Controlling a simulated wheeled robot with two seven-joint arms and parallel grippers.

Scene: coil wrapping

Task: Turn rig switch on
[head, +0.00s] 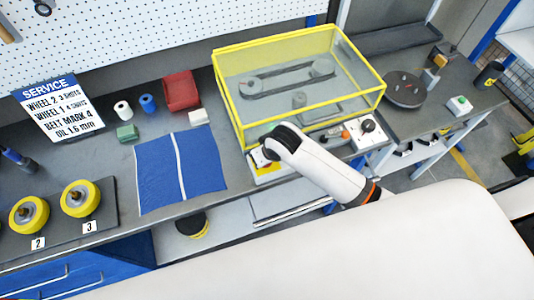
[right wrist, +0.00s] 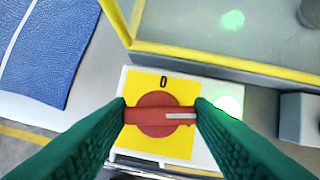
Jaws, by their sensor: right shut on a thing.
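The rig switch is a red rotary knob (right wrist: 158,130) on a yellow plate (right wrist: 185,87) marked "0" at the top. The white pointer line on its handle points right, away from the 0. My right gripper (right wrist: 160,114) is shut on the ends of the red handle, with one green finger on each side. In the head view my right arm covers the knob, and only part of the yellow plate (head: 268,175) shows at the rig's front left corner. The rig (head: 290,130) has a yellow-framed clear guard over a belt on two wheels. My left gripper is not in view.
A blue mat (head: 205,160) lies left of the switch. A red bin (head: 180,91) and a service sign (head: 58,107) stand behind. Two yellow wheels (head: 76,198) sit at the far left. A white control box (head: 368,132) is right of my arm.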

